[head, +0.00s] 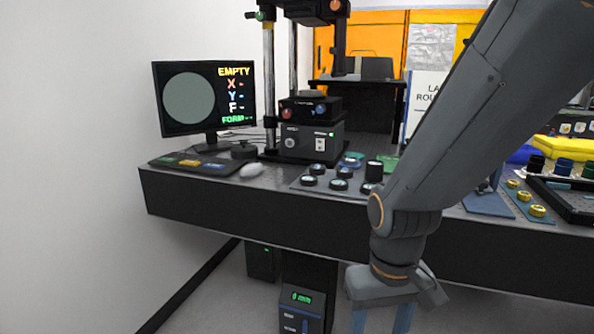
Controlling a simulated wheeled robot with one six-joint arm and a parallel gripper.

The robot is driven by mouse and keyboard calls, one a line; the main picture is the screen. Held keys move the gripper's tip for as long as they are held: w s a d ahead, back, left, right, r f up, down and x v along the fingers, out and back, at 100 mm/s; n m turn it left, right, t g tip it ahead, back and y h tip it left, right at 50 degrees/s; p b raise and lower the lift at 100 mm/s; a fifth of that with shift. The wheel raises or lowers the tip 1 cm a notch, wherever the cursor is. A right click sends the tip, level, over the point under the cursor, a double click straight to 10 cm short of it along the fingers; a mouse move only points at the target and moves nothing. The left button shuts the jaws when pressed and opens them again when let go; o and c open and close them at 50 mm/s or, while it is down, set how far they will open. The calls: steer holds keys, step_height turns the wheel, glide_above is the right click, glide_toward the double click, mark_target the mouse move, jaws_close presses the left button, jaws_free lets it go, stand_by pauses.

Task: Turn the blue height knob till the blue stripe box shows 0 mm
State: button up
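A small blue knob (320,109) is on the front of the black stage of the interferometer, right of a red knob (286,114). I cannot tell for sure that it is the height knob. A dark box (303,306) with a green readout and bluish markings stands below the table edge. Its readout is tiny and seems to be "0 mm", but the digit is unclear. My gripper (382,320) hangs at the bottom edge, in front of the table and well apart from the knob. Its two blue fingers are spread with nothing seen between them; their tips are cut off.
A monitor (205,97) shows "EMPTY" beside a grey disc. Several round pieces lie on a mat (297,185) in front of the instrument. The table's front (225,208) runs across the view. My arm hides part of the table's right. Floor at lower left is clear.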

steer(key=s+d+r+m+p, duration=0.1)
steer(key=d+r+p, duration=0.4)
steer(key=r, duration=0.1)
steer(key=shift+s+d+m, duration=0.15)
steer(key=shift+s+m, duration=0.1)
steer(key=shift+m, duration=0.15)
steer(key=shift+r, duration=0.1)
stand_by(1.6)
